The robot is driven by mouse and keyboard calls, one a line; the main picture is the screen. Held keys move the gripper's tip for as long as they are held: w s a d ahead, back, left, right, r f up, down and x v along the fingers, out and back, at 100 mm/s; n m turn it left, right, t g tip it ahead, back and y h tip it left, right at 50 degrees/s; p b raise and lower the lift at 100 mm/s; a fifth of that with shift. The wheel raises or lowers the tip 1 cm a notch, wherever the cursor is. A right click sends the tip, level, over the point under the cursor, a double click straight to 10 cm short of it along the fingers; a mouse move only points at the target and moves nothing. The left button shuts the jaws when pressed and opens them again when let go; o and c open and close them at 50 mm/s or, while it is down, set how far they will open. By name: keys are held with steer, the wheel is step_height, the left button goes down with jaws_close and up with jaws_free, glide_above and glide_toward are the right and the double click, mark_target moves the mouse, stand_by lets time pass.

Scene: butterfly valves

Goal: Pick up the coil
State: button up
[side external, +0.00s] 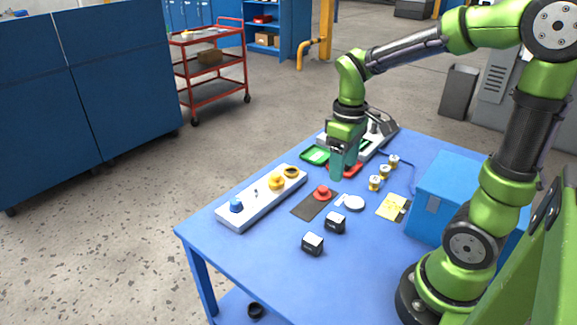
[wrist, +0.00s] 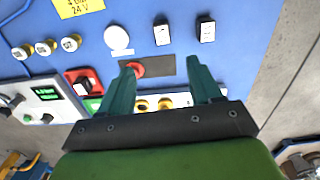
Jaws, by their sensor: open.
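Several small parts lie on the blue table, and I cannot tell for sure which is the coil. Three short white-and-brass cylinders stand in a row, one of them (side external: 375,183) nearest the front; the row also shows at the upper left of the wrist view (wrist: 48,47). Two black blocks with pale faces (side external: 312,244) lie near the front; they show at the top of the wrist view (wrist: 206,29). My gripper (wrist: 160,68) is open with nothing held. Its green fingers sit above the table, with the dark mat beyond their tips. In the side view my gripper (side external: 344,174) is near the red tray.
A dark mat (side external: 301,209) carries a red knob-like part (side external: 323,192). A white disc (side external: 354,203) and yellow card (side external: 392,207) lie nearby. A white strip with fittings (side external: 240,211) lies along the left edge. A large blue box (side external: 450,195) stands on the right.

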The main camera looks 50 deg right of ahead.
glide_above(335, 217)
steer(key=f, duration=1)
steer(key=shift+s+d+f, duration=0.15)
steer(key=shift+s+f, duration=0.1)
steer(key=shift+f, duration=0.15)
steer(key=shift+w+f, duration=0.2)
steer(key=shift+f, duration=2.75)
steer(key=shift+c, duration=0.5)
steer(key=c, duration=1)
